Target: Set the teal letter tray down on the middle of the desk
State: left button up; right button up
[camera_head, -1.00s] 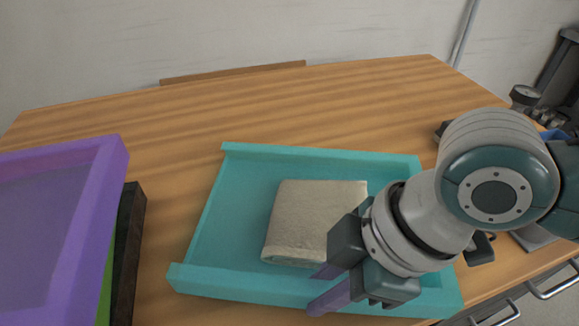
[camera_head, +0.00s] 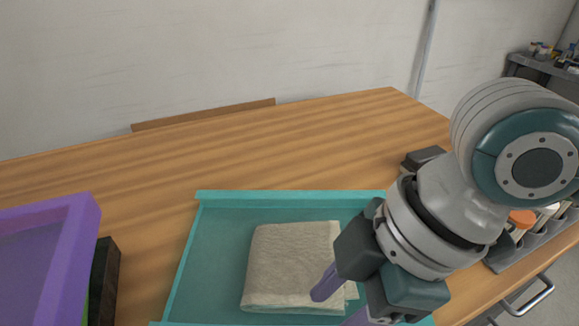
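The teal letter tray (camera_head: 190,255) lies on the wooden desk, in the lower middle of the head view, with its front edge partly cut off at the bottom. A folded beige cloth (camera_head: 285,262) lies inside it. My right gripper (camera_head: 335,305) reaches in from the right over the tray's front part. Its two purplish fingers are apart, one overlapping the cloth in the picture and the other partly cut off by the lower edge. I see no tray wall clamped between them. My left gripper is not in view.
A purple tray (camera_head: 75,235) stands at the left edge, with a dark tray (camera_head: 105,275) beside and below it. The desk (camera_head: 300,140) behind the teal tray is bare. A dark object (camera_head: 423,157) sits behind my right arm. Bottles stand in a rack (camera_head: 515,250) at the right.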

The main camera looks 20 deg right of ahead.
notch_tip(320, 180, up, 5)
jog(key=s+a+m+t, duration=0.1)
jog(key=s+m+t, duration=0.1)
jog(key=s+m, duration=0.15)
jog(key=s+d+f+m+h, duration=0.2)
jog(key=s+d+m+h, duration=0.2)
jog(key=d+m, duration=0.4)
jog(key=shift+s+d+p, duration=0.25)
jog(key=shift+s+p, duration=0.1)
jog(key=shift+s, duration=0.25)
jog(key=shift+m, duration=0.25)
